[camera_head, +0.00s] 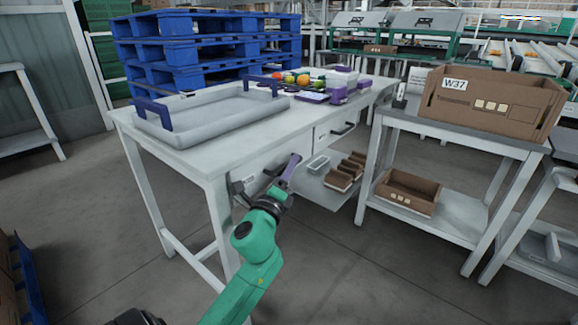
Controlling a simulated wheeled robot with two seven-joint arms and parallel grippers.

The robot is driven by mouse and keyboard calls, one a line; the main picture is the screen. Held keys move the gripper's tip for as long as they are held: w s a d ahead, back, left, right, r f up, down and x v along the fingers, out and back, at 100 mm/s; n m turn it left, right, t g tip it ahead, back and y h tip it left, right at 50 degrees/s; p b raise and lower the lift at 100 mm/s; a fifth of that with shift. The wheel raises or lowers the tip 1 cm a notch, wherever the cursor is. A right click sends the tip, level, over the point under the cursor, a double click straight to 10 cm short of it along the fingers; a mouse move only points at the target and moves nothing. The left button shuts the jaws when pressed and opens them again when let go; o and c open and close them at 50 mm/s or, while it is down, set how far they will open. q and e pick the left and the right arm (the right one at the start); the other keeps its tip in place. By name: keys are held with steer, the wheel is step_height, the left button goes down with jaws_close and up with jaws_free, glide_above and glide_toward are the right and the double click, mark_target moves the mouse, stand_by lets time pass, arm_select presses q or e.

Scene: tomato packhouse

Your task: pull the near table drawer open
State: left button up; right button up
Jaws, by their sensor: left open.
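The white table (205,150) stands in front of me, its long side facing right. The near table drawer (262,168) is in that side, close under the top, and looks shut. My left gripper (267,178) is open in front of it, with one purple finger to the right and a greyish part to the left. The gripper hides much of the drawer front, and its handle cannot be made out clearly. I cannot tell whether the fingers touch it. The far drawer (335,130), with a dark handle, also looks shut. My right gripper is out of view.
A grey tray (205,122) with blue handles lies on the table, with tomatoes and small boxes behind. A lower shelf (318,192) holds brown cartons. A trolley (450,134) with a W37 box (490,103) stands right. Floor between is clear.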

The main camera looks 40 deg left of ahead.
arm_select(q)
steer(key=shift+w, duration=0.15)
jaws_close()
stand_by(1.4)
